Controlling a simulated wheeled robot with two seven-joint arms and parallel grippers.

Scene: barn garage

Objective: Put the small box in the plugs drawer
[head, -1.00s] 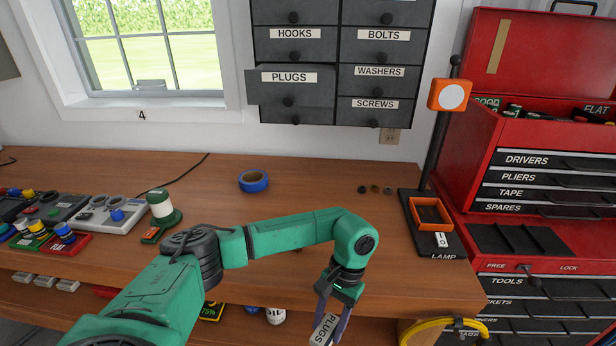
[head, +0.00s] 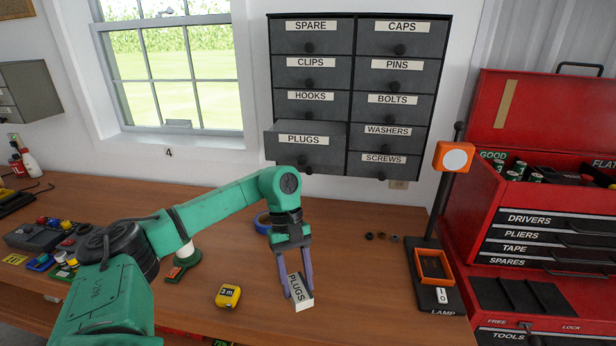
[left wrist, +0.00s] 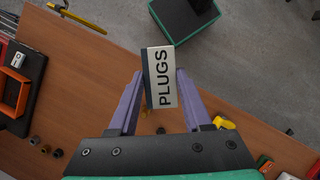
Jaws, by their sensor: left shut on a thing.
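The small box (left wrist: 161,78) is white with a dark side and reads PLUGS. It also shows in the head view (head: 299,289). My left gripper (head: 296,288) points down and is shut on the box, its two purple fingers on either side, above the workbench. In the left wrist view the gripper (left wrist: 158,98) holds the box between its fingertips. The plugs drawer (head: 304,148) is in the left column of the dark wall cabinet and is pulled out, above and behind the gripper. Its inside is hidden from this angle. My right gripper is not in view.
The wooden workbench (head: 370,290) has a yellow tape measure (head: 228,296), a blue tape roll (head: 263,223) and a green-based spool (head: 183,262). An orange-headed lamp (head: 454,157) and a red tool chest (head: 540,190) stand at the right. The cabinet's other drawers look closed.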

